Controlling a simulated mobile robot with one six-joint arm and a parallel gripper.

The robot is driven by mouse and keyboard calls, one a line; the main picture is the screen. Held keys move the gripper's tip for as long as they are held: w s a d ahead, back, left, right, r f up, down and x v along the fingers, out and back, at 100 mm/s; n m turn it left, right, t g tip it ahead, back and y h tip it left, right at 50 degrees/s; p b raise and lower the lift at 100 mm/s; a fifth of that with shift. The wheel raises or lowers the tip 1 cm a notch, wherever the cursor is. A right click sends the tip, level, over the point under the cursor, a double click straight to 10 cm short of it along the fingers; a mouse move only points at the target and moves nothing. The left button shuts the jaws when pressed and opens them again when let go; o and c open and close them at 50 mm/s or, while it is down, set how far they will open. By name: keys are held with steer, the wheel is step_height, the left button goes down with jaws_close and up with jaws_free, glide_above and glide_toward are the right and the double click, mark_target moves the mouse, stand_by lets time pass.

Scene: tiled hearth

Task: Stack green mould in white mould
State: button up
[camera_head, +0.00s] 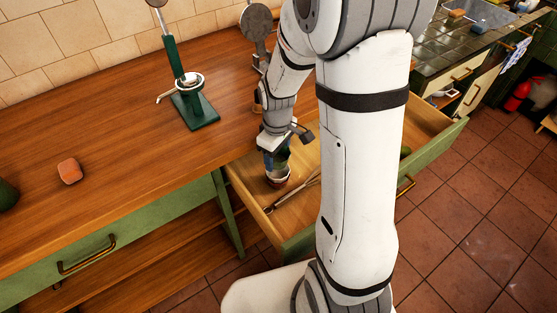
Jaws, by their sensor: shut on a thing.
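My gripper (284,145) points down into the open drawer (246,197) and is shut on the small dark green mould (275,159). Only part of the green mould shows below the jaws. Right under it is a small cup-like thing with a pale rim and a reddish side (278,178), which looks like the white mould, low in the drawer. The green mould is over or partly in it; at this size I cannot tell whether they touch.
A whisk-like utensil (292,195) lies in the drawer beside the moulds. A green stand with a metal ring (195,105) and an orange-red block (70,171) are on the wooden counter (120,130). My arm hides the drawer's middle.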

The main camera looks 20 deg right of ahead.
mark_target(278, 161)
step_height(278, 161, down, 3)
steer(key=shift+r, duration=0.1)
steer(key=shift+f+b, duration=0.6)
steer(key=shift+f, duration=0.05)
steer(key=o, duration=1)
steer(key=shift+r, duration=0.15)
